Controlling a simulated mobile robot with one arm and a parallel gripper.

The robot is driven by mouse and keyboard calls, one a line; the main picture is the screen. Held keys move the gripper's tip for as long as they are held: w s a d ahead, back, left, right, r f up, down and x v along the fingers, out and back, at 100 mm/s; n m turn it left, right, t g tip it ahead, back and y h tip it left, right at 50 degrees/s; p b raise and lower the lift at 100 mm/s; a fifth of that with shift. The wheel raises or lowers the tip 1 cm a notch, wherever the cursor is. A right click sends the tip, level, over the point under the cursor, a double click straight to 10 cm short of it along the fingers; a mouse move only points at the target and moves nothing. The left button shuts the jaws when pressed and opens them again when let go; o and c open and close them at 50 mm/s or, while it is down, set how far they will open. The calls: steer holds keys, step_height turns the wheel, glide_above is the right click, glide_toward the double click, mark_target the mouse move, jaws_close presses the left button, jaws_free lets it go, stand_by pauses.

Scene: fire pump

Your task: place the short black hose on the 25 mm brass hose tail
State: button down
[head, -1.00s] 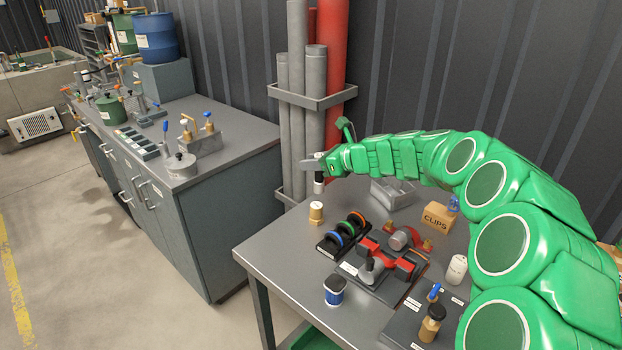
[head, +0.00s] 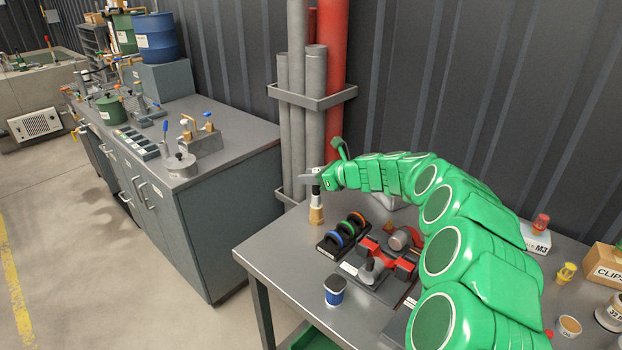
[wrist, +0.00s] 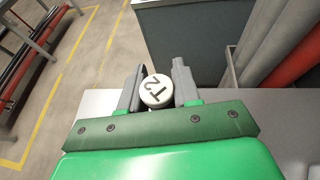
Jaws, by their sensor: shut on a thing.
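The short black hose (head: 316,188) is in my gripper (head: 314,175), upright, at the back left corner of the grey table. In the wrist view, a round white end with dark characters (wrist: 157,90) shows between the two grey fingers of my gripper (wrist: 159,84). The brass hose tail (head: 316,215) stands upright on the table directly below the hose, with a pale upper part. In the head view the hose's lower end lines up with the tail's top. I cannot tell whether it is around the tail or only just above it.
A black rack with coloured rings (head: 343,236) and a red clamp fixture (head: 385,255) stand right of the tail. A blue jar (head: 334,290) is near the front edge. Grey pipes (head: 316,120) and a red pipe (head: 333,75) rise behind.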

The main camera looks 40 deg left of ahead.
steer(key=shift+f, duration=0.35)
steer(key=shift+f, duration=0.1)
steer(key=c, duration=0.8)
jaws_free()
steer(key=shift+w+d+r, duration=0.15)
steer(key=shift+d+r, duration=0.15)
steer(key=shift+d, duration=0.05)
steer(key=v, duration=1.1)
steer(key=shift+d+r, duration=0.1)
